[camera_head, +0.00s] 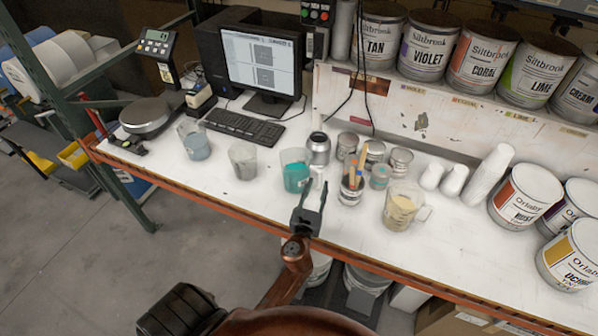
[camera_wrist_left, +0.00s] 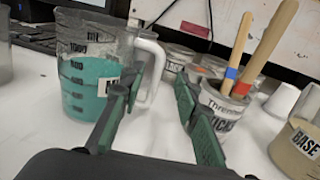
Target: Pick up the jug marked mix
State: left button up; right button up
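The jug marked mix (camera_head: 295,171) is a clear measuring jug with teal liquid, upright on the white bench. In the left wrist view the jug (camera_wrist_left: 88,75) shows at the left, its label partly hidden by a finger, only the start "MI" readable. Its white handle (camera_wrist_left: 152,68) points toward the gap between my fingers. My left gripper (camera_head: 311,187) is open and empty, low over the bench just in front of the jug. In the left wrist view the left gripper (camera_wrist_left: 165,85) has its fingers spread; I cannot tell whether they reach around the handle. My right gripper is not in view.
A tin with wooden sticks (camera_head: 350,190) stands close right of the gripper. Beyond it is a jug of cream liquid marked base (camera_head: 400,207). A grey metal bottle (camera_head: 318,149) and small tins stand behind. Two more jugs (camera_head: 243,161) stand left. The bench front is clear.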

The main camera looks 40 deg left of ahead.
aim_at(320, 178)
pick_arm(q)
jog(key=shift+x, duration=2.4)
jog(key=shift+w+a+f, duration=0.15)
jog(key=shift+w+f, duration=0.05)
jog(key=shift+w, duration=0.1)
jog(key=shift+a, duration=0.1)
jog(key=c, duration=0.4)
grip_shut()
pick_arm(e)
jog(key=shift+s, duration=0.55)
pick_arm(q)
jog(key=shift+w+r, duration=0.1)
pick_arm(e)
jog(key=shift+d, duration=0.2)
